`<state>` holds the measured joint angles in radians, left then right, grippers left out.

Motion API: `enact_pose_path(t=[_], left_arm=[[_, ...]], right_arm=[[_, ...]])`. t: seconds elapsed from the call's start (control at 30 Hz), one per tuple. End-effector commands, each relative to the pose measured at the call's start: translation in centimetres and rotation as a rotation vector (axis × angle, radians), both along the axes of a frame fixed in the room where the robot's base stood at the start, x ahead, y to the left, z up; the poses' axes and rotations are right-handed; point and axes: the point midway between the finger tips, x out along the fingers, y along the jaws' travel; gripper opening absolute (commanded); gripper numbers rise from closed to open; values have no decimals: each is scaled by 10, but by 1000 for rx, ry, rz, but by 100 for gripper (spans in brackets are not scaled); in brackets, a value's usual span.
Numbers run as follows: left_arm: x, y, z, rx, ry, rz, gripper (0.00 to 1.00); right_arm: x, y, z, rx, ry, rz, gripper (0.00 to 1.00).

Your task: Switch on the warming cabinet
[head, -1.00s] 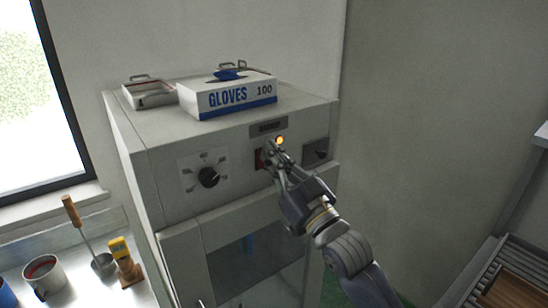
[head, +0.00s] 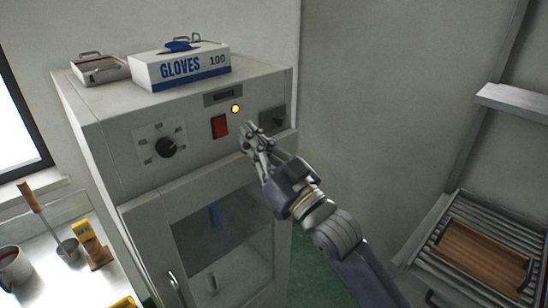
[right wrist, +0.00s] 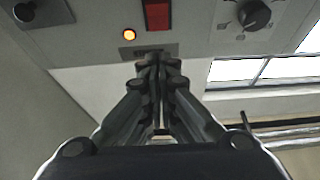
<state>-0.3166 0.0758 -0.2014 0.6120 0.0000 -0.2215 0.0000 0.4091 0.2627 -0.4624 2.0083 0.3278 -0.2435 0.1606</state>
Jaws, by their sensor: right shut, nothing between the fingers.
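The warming cabinet (head: 110,150) stands at the left in the head view, its glass-windowed door below a grey control panel. On the panel are a red rocker switch (head: 220,127), a lit amber lamp (head: 236,108) and a black dial (head: 166,147). In the right wrist view the red switch (right wrist: 156,14) and the glowing lamp (right wrist: 129,34) also show. My right gripper (head: 247,130) is shut and empty, in front of the panel just right of the switch in the head view, apart from the switch. My left gripper is not in view.

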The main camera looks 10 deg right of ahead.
Motion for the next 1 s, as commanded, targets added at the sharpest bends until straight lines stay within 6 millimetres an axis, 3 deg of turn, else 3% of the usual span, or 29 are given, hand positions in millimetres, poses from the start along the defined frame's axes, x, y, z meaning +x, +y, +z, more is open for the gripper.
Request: enact_pose_path(t=[0.23,0.5,0.87,0.97,1.0], left_arm=[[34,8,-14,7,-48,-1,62],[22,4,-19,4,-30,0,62],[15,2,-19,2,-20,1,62],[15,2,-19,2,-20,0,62],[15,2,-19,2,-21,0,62]], right_arm=[[-34,-24,-5,-2,-2,-1,0],[-50,-36,-3,0,-1,0,0],[-48,-37,-6,-2,5,-4,0],[-34,-41,-27,-12,46,-28,0],[-24,-45,-42,-19,75,-46,0]])
